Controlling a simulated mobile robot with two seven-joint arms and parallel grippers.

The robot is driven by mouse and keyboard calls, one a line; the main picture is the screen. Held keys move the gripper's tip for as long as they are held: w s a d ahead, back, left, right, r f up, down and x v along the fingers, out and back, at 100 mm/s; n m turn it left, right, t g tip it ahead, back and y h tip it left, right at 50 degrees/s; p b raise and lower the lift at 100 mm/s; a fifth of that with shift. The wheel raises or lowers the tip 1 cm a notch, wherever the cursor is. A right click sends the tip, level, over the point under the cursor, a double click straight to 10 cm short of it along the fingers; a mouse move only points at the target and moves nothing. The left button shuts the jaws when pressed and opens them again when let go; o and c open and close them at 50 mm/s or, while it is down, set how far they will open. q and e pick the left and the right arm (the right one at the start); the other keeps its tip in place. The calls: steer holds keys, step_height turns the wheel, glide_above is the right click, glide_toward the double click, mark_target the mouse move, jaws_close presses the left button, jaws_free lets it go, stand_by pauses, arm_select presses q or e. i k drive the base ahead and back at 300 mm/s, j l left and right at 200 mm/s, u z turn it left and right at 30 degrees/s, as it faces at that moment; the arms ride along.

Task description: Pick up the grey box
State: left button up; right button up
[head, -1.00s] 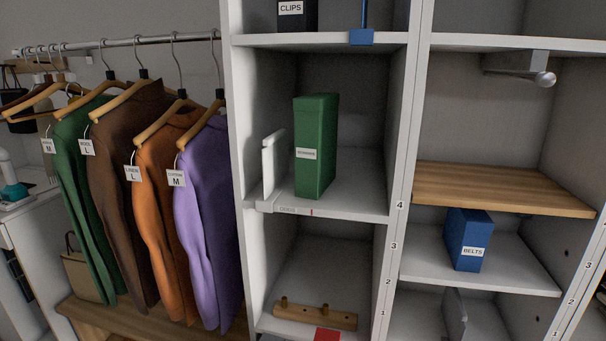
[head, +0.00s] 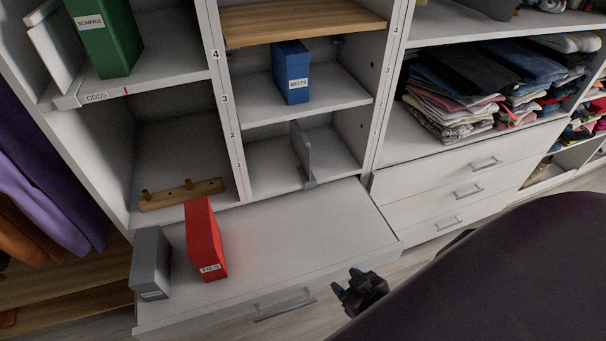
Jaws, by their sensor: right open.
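The grey box (head: 151,264) stands upright at the left end of a white drawer-unit top, with a pale label low on its front. A red box (head: 204,240) labelled TIES stands close to its right. My right gripper (head: 356,283) is small and dark, in front of the right part of the drawer unit, well to the right of both boxes. It is open with nothing visible between its fingers. My left gripper is out of view.
The white top (head: 300,235) is clear right of the red box. Cubbies above hold a green box (head: 105,35), a blue box (head: 291,72), a grey divider (head: 301,152) and a wooden peg rail (head: 181,195). Folded clothes (head: 455,95) lie at right.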

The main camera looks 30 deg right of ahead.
mark_target(150, 274)
steer(key=j+z, duration=0.1)
steer(key=z, duration=0.8)
steer(key=j+z, duration=0.15)
steer(key=z, duration=0.3)
steer(key=j+z, duration=0.1)
steer(key=z, duration=0.8)
steer(key=k+j+z, duration=0.1)
steer(key=z, duration=0.35)
steer(key=k+j+z, duration=0.1)
steer(key=z, duration=0.3)
steer(key=k+z, duration=0.2)
steer(key=z, duration=0.2)
steer(key=k+j+u, duration=0.2)
steer(key=k, duration=0.6)
steer(key=k+u, duration=0.15)
steer(key=u, duration=0.2)
steer(key=k+l+u, duration=0.1)
steer(key=u, duration=0.25)
steer(key=k+j+u, duration=0.1)
steer(key=k+u, duration=0.15)
steer(key=u, duration=0.15)
steer(key=k+u, duration=0.1)
steer(key=u, duration=0.25)
steer(key=k+u, duration=0.1)
steer(key=u, duration=0.25)
steer(key=k+j+u, duration=0.1)
steer(key=u, duration=0.25)
